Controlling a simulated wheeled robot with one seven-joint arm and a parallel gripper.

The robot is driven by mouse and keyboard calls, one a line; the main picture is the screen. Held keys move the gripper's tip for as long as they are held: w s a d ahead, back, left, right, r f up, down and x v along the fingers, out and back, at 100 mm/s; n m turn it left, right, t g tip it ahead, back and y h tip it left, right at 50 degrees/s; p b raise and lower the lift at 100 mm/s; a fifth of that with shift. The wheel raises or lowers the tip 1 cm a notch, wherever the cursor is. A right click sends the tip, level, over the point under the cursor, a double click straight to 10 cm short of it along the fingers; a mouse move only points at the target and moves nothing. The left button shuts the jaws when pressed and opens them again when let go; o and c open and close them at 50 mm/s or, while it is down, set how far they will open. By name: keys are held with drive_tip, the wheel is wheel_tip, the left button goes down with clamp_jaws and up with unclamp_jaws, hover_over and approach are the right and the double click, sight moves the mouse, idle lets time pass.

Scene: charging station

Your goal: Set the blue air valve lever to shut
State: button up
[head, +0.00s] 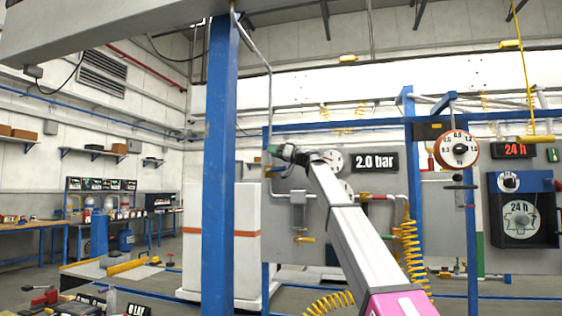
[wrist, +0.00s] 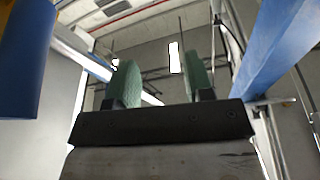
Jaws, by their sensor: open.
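My gripper (head: 272,150) is raised at the end of my outstretched arm, in front of the grey panel beside the blue post. In the wrist view its two green fingers (wrist: 158,70) stand wide apart with nothing between them. I cannot surely pick out the blue air valve lever in the head view; the gripper covers part of the pipework there. A blunt-ended blue piece (wrist: 25,55) fills the upper left of the wrist view, outside the fingers; I cannot tell whether it is the lever or part of the frame.
A blue post (head: 219,170) stands just left of my gripper. The panel carries a 2.0 bar display (head: 375,162), a yellow lever (head: 304,240) and a coiled yellow hose (head: 411,250). A round dial (head: 457,149) hangs at right. A blue beam (wrist: 277,45) crosses the wrist view's right side.

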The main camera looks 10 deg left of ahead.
drive_tip(key=s+a+r, duration=0.3)
drive_tip(key=s, duration=0.2)
drive_tip(key=shift+r, duration=0.25)
drive_tip(key=shift+a, duration=0.1)
